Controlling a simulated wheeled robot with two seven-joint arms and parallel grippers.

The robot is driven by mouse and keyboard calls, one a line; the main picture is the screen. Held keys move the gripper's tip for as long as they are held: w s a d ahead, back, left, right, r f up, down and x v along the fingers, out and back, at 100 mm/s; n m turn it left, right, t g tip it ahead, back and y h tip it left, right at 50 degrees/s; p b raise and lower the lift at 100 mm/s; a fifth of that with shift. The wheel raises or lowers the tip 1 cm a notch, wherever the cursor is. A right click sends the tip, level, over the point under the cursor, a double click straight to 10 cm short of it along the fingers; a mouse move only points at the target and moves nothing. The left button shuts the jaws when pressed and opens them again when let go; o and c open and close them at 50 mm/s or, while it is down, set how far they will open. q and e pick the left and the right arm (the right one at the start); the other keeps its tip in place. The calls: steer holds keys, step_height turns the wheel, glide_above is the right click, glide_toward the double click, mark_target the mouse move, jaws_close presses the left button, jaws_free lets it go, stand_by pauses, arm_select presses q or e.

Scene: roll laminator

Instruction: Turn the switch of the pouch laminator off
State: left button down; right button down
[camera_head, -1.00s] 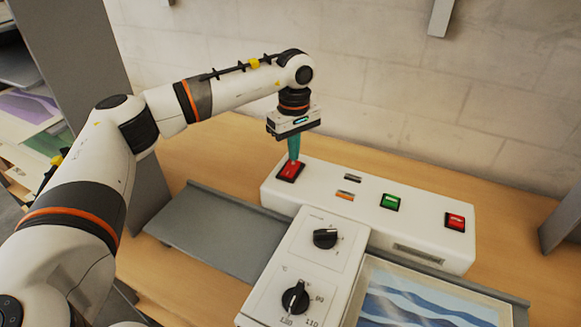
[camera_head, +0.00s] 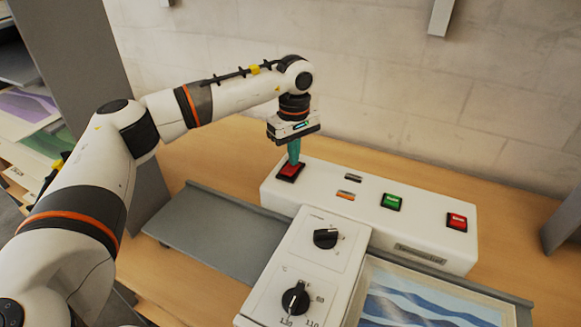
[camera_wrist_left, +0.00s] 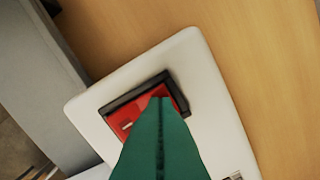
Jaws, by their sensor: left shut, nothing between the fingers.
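The white pouch laminator (camera_head: 325,195) lies across the wooden table. Its red rocker switch (camera_head: 289,172) sits in a black frame at the left end of the top. My left gripper (camera_head: 294,162) points down with its teal fingers shut and empty, the tips at the switch. In the left wrist view the fingertips (camera_wrist_left: 161,100) overlap the upper right part of the red switch (camera_wrist_left: 124,122) and hide some of it; a small white mark shows on its left part. I cannot tell how firmly they touch. My right gripper is not in view.
A green button (camera_head: 391,202) and another red button (camera_head: 456,222) are farther right on the housing. Two black dials (camera_head: 325,238) are on the front panel. A grey tray (camera_head: 215,232) extends left, and a blue wavy picture (camera_head: 420,305) lies at the front right.

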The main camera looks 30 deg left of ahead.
arm_select(q)
step_height(320, 180, up, 7)
steer(key=p, duration=0.4)
stand_by(0.4)
stand_by(0.4)
